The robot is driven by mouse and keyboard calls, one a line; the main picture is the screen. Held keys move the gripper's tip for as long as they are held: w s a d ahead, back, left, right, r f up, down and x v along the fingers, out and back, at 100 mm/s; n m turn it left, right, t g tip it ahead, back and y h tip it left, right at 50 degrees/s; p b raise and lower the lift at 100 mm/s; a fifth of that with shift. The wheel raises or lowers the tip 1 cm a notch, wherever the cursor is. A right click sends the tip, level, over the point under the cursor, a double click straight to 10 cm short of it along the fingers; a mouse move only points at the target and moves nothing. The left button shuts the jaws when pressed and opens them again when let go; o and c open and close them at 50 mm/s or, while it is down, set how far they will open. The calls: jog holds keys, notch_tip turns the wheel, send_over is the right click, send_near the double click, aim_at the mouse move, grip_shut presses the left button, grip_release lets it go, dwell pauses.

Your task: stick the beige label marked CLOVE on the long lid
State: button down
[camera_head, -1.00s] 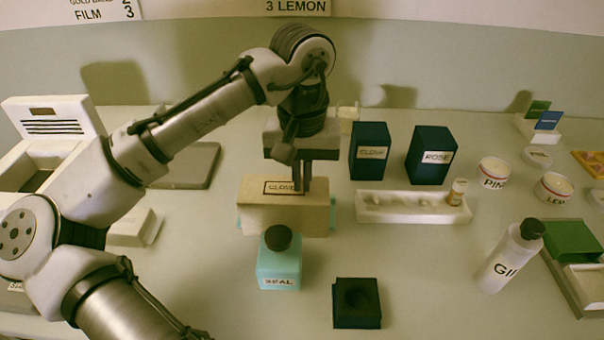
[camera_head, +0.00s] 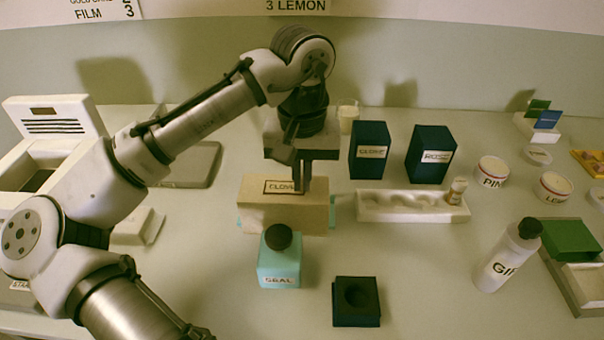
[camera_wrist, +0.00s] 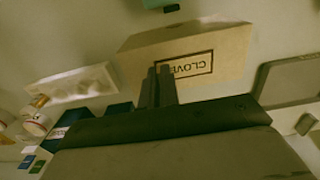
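The long beige lid (camera_head: 286,217) lies in the middle of the table, and it also shows in the wrist view (camera_wrist: 215,80). A beige label marked CLOVE (camera_head: 279,187) lies inside a dark rectangular outline on its top; it reads upside down in the wrist view (camera_wrist: 195,66). My gripper (camera_head: 302,188) points down at the label's right end in the head view. Its fingertips (camera_wrist: 158,70) are together, with nothing visible between them, and hide a little of the label's edge. I cannot tell whether they press on it.
A teal bottle marked SEAL (camera_head: 279,265) stands close in front of the lid. A white tray (camera_head: 412,212) and dark CLOVE (camera_head: 368,155) and ROSE (camera_head: 428,158) boxes are to the right. A dark block (camera_head: 356,312) stands in front. Bare table lies right of it.

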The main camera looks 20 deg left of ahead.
jog(key=c, duration=2.1)
grip_release()
jog(key=shift+f, duration=0.1)
jog(key=o, duration=0.5)
notch_tip(320, 180, up, 8)
jog(key=p, duration=0.8)
